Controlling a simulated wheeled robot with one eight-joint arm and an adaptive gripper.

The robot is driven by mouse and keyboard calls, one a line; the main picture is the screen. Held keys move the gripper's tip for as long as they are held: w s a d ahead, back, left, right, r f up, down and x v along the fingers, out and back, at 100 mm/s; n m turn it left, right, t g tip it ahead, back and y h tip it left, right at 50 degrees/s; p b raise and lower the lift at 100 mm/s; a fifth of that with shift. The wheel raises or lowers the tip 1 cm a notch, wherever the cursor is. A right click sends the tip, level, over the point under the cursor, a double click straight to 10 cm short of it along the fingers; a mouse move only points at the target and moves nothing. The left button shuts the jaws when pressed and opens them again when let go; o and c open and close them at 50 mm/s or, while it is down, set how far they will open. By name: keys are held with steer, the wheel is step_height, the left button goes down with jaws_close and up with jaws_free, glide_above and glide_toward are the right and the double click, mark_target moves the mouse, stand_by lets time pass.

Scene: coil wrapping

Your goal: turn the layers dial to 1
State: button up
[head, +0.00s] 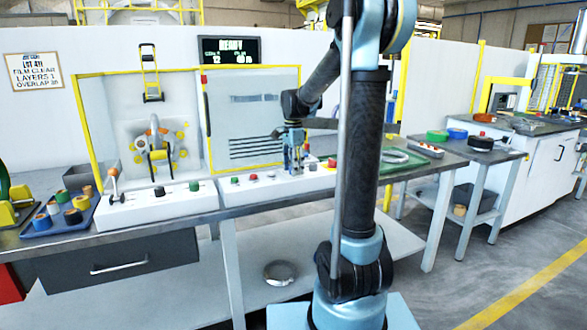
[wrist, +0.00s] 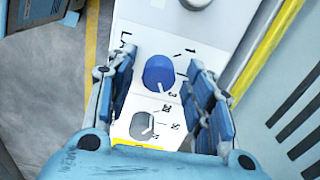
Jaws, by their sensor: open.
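The layers dial appears to be the blue knob (wrist: 158,73) on the white control panel in the wrist view. Markings beside it include a 1 at its upper right and a 3 at its lower right. A small pale mark shows at the knob's lower edge; I cannot tell its setting for certain. My gripper (wrist: 161,66) is open, with one blue-padded finger on each side of the knob and gaps showing. In the head view my gripper (head: 294,169) points down over the right part of the panel and hides the knob.
A grey selector (wrist: 142,125) sits below the blue knob. A red button (head: 332,163) stands right of my gripper. A green knob (head: 234,181) is further left. A display (head: 230,50) reads READY; a wall sign (head: 34,71) reads LAYERS 1.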

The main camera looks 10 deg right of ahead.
steer(key=c, duration=1.1)
